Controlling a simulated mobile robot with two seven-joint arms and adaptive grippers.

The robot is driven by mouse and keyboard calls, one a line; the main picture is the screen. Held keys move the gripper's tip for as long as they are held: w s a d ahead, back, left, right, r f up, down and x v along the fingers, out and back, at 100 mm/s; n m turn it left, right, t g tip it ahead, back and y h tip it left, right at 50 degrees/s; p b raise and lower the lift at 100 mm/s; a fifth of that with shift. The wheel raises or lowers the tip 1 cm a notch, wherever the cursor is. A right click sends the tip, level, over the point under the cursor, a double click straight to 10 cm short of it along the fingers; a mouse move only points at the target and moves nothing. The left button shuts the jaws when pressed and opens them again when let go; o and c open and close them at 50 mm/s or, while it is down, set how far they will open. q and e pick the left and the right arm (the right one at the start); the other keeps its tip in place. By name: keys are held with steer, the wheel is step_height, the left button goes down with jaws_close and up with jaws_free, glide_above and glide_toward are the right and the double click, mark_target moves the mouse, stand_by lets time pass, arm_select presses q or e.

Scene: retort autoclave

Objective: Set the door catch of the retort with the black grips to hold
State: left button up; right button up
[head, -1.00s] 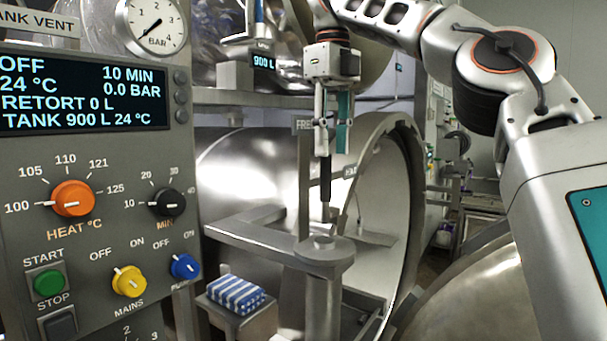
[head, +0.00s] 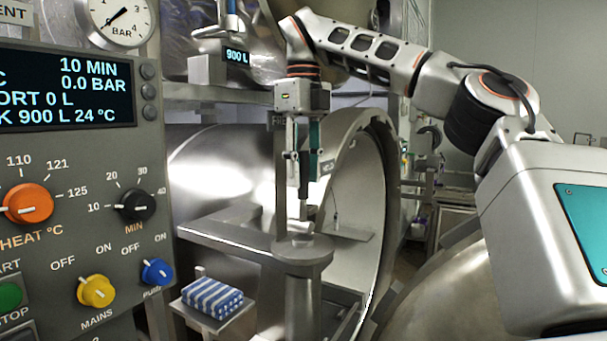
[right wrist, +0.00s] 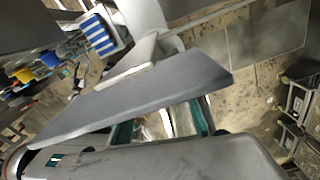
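The retort's open round mouth (head: 383,210) stands mid-picture in the head view. In front of it a metal bracket ends in a round cap (head: 301,250), with a short upright piece at the fingertips. I take this to be the door catch, but cannot be sure. A small plate (head: 327,167), its lettering hard to read, shows behind the fingers. My right gripper (head: 303,188) points down just above the cap. Its teal fingers stand apart in the right wrist view (right wrist: 162,124); a grey plate partly hides them. Whether they touch the piece is unclear.
A control panel (head: 85,215) with knobs and a display fills the left. A blue-striped cloth (head: 212,297) lies on a small stand below the bracket. A large curved metal surface (head: 455,300) takes up the lower right. An upper vessel sits behind my arm.

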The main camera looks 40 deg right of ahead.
steer(key=shift+f, duration=0.35)
jaws_close()
steer(key=shift+w+d+f+g+y, duration=0.1)
steer(key=shift+w+d+g+y, duration=0.2)
steer(key=shift+d+y, duration=0.35)
steer(key=shift+w+d+f+g+y, duration=0.1)
steer(key=shift+w+d+g+y, duration=0.15)
steer(key=shift+d+y, duration=0.35)
jaws_free()
steer(key=shift+r, duration=0.1)
steer(key=shift+s+a, duration=0.1)
steer(key=shift+a, duration=0.05)
